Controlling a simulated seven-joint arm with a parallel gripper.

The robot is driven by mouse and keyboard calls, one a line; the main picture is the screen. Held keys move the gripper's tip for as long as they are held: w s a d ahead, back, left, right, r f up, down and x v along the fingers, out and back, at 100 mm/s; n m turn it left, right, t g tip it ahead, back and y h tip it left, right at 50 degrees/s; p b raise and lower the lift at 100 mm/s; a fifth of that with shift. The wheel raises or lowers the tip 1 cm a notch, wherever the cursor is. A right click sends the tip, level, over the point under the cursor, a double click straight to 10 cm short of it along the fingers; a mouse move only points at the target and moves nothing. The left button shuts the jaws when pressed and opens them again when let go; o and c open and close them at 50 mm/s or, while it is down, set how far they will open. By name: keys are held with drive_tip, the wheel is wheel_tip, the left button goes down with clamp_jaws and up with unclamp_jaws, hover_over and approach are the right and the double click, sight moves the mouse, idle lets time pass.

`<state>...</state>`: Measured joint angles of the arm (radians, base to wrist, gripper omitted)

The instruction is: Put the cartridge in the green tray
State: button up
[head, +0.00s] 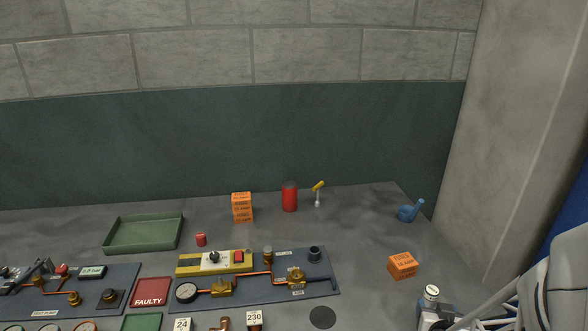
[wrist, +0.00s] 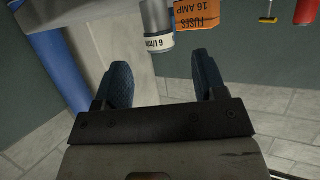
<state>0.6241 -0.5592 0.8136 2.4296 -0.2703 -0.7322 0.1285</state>
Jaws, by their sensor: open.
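The green tray (head: 144,234) lies at the back left of the bench in the head view and looks empty. A grey cylinder with a white label, probably the cartridge, shows in the wrist view (wrist: 157,22). It appears to match the small white-banded cylinder (head: 431,292) at the lower right of the head view. My gripper (wrist: 162,68) is open, its two dark blue fingers apart with nothing between them. The cylinder is beyond the fingertips, in line with the gap. My gripper's fingers cannot be clearly made out in the head view.
An orange fuse box (head: 402,266) stands close beside the cylinder; it also shows in the wrist view (wrist: 197,14). Another orange box stack (head: 242,207), a red can (head: 290,197) and a blue object (head: 410,210) stand farther back. A gauge panel (head: 255,286) lies between cylinder and tray.

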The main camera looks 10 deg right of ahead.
sight(435, 288)
drive_tip(key=shift+o, duration=0.5)
drive_tip(key=shift+d, duration=0.1)
idle(0.3)
